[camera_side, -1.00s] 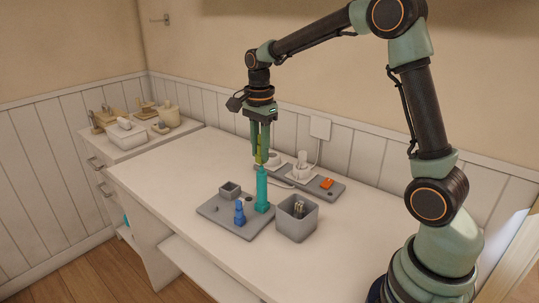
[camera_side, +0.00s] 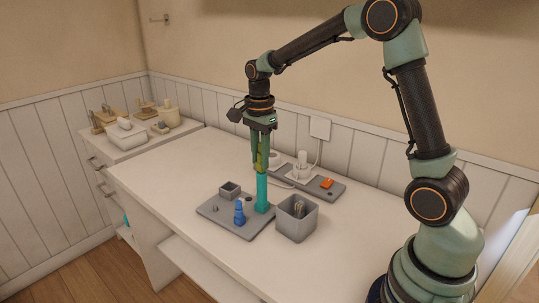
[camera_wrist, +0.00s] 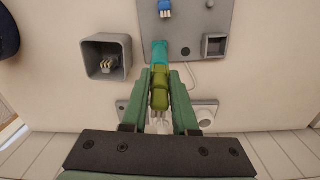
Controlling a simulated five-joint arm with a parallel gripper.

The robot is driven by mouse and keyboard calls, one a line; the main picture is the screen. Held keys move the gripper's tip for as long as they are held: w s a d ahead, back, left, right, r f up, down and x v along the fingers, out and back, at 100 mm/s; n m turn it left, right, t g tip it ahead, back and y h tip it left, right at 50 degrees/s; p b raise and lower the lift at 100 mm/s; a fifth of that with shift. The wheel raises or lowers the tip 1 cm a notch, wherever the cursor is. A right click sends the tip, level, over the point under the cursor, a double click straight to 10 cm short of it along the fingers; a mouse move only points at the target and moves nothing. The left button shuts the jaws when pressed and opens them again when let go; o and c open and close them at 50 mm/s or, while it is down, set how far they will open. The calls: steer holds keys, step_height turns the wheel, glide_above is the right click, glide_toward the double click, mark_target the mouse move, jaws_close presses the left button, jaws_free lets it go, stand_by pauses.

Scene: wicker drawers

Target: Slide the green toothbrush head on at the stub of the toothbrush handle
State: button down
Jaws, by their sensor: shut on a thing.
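The toothbrush handle is the teal upright post (camera_side: 262,192) standing on the grey base plate; its top also shows in the wrist view (camera_wrist: 160,53). My gripper (camera_side: 261,160) is shut on the green toothbrush head (camera_wrist: 160,88), which is olive green and points down between the fingers. In the side view the head (camera_side: 261,162) is in line above the handle, and its lower end meets the handle's top. The stub is hidden, so I cannot tell how far the head is over it.
The grey base plate (camera_side: 213,212) also bears a blue piece (camera_side: 239,213) and a small square cup (camera_side: 229,190). A grey open box (camera_side: 283,222) stands close to its right. Behind is a grey strip (camera_side: 325,188) with a plug and an orange switch. The table's left part is clear.

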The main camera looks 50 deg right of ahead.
steer(key=shift+f, duration=0.3)
steer(key=c, duration=0.6)
jaws_free()
step_height(320, 180, up, 12)
steer(key=shift+r, duration=0.1)
steer(key=s+a+f+n+t, duration=0.1)
steer(key=s+a+n+t, duration=0.1)
steer(key=s+n, duration=0.5)
steer(key=s+a+f+n+t, duration=0.1)
steer(key=s+a+n+t, duration=0.2)
steer(key=s+n, duration=0.4)
steer(key=a+n, duration=0.1)
steer(key=n, duration=0.4)
steer(key=shift+s+a+f+t, duration=0.3)
steer(key=shift+s+a+f, duration=0.05)
steer(key=shift+s+f, duration=0.05)
